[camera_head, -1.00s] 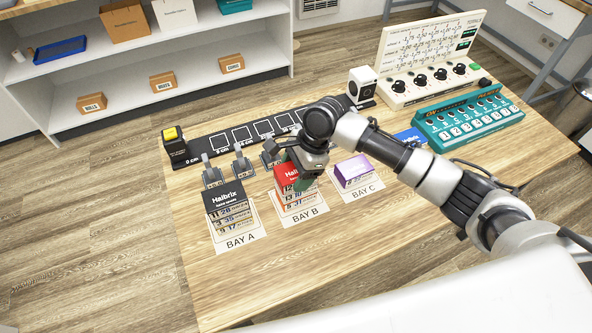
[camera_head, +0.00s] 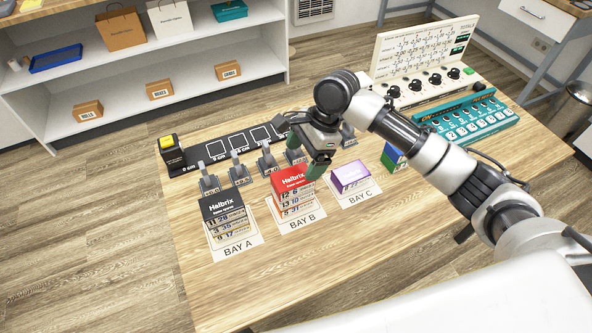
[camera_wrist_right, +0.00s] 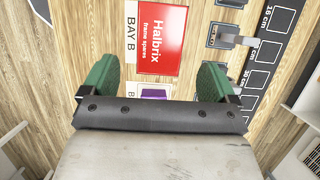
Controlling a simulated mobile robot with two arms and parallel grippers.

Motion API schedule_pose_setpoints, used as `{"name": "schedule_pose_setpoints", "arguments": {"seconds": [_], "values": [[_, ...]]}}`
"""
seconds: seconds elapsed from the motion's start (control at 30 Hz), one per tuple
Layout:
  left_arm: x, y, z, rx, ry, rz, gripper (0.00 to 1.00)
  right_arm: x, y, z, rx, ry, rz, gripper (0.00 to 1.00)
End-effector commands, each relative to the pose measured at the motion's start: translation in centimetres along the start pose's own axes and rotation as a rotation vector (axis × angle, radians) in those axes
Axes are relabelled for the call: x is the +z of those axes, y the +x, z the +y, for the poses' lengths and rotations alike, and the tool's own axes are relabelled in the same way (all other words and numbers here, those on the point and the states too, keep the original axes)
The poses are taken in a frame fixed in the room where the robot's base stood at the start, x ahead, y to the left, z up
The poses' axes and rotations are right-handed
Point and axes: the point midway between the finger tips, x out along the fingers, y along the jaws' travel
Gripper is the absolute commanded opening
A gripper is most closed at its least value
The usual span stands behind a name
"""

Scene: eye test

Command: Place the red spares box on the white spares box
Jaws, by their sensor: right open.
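My right gripper (camera_head: 300,147) is open and empty, just above and behind the red box. In the right wrist view its two green fingers stand apart (camera_wrist_right: 155,80), with the red box beyond them and not between them. I cannot make out a white spares box in any view. My left gripper is not in view.
Levers and a black ruler strip (camera_head: 215,149) run behind. The table's front is clear.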

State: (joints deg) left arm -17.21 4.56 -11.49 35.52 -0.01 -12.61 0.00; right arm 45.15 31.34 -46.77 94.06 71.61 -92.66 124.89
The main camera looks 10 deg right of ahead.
Motion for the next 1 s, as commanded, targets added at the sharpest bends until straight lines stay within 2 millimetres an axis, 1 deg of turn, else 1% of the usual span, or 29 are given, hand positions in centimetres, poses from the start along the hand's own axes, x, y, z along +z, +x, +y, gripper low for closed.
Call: {"name": "schedule_pose_setpoints", "arguments": {"seconds": [0.03,0.1,0.2,0.3,0.43,1.0], "values": [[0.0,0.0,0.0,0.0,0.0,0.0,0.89,0.0,-1.1,-0.1,-0.004,-0.002,0.001,0.89],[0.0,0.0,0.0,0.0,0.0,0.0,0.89,0.0,-2.3,0.0,-0.003,-0.001,0.0,0.89],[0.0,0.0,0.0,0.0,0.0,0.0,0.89,0.0,-3.6,-0.1,-0.003,-0.001,0.001,0.89],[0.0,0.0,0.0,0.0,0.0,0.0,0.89,0.0,-4.3,0.0,0.0,0.0,0.0,0.89],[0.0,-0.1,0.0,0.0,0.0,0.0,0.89,0.0,-4.6,0.0,0.0,0.0,0.0,0.89],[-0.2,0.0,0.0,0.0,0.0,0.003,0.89,0.0,-4.6,0.0,0.0,0.0,0.0,0.89]]}}
